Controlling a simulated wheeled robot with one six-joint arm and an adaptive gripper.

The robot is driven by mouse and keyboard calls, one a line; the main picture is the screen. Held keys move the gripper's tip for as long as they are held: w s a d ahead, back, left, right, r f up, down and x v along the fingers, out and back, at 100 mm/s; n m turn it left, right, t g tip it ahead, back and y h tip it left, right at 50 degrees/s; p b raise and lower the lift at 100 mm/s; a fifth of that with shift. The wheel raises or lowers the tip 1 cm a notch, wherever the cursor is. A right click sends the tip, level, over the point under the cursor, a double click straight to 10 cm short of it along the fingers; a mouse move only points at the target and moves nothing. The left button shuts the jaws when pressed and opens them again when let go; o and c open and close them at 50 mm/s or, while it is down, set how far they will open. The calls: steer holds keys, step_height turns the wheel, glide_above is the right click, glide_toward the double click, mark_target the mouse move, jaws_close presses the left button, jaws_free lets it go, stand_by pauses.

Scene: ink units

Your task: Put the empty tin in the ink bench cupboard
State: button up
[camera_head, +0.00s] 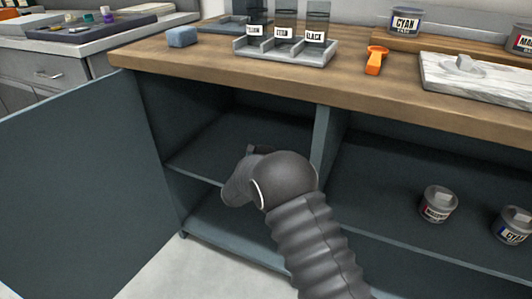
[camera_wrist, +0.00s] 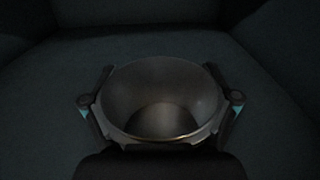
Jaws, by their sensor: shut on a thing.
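The empty tin (camera_wrist: 160,92) is a round, open-topped metal tin, seen from above in the wrist view. My gripper (camera_wrist: 160,105) is shut on it, with one finger on each side. In the head view my arm reaches into the left bay of the ink bench cupboard (camera_head: 235,135), and my gripper (camera_head: 256,150) is mostly hidden behind my wrist. The tin does not show in the head view. The cupboard door (camera_head: 80,190) stands wide open at the left. I cannot tell whether the tin touches the shelf (camera_head: 205,160).
A divider (camera_head: 322,145) separates the left bay from the right bay, where two labelled tins, one here (camera_head: 438,204) and one here (camera_head: 513,225), stand. On the worktop (camera_head: 210,70) are a blue sponge (camera_head: 182,37), a grey rack (camera_head: 285,50), an orange scraper (camera_head: 376,60) and a marble slab (camera_head: 480,80).

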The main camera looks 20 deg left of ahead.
steer(key=shift+f, duration=0.1)
steer(key=o, duration=1.4)
steer(key=shift+c, duration=0.2)
steer(key=shift+r, duration=0.25)
steer(key=shift+s+f, duration=0.1)
steer(key=shift+s, duration=0.25)
steer(key=s, duration=0.7)
steer(key=s+a, duration=0.1)
steer(key=s, duration=0.3)
steer(key=shift+s+b, duration=0.15)
steer(key=shift+b, duration=0.2)
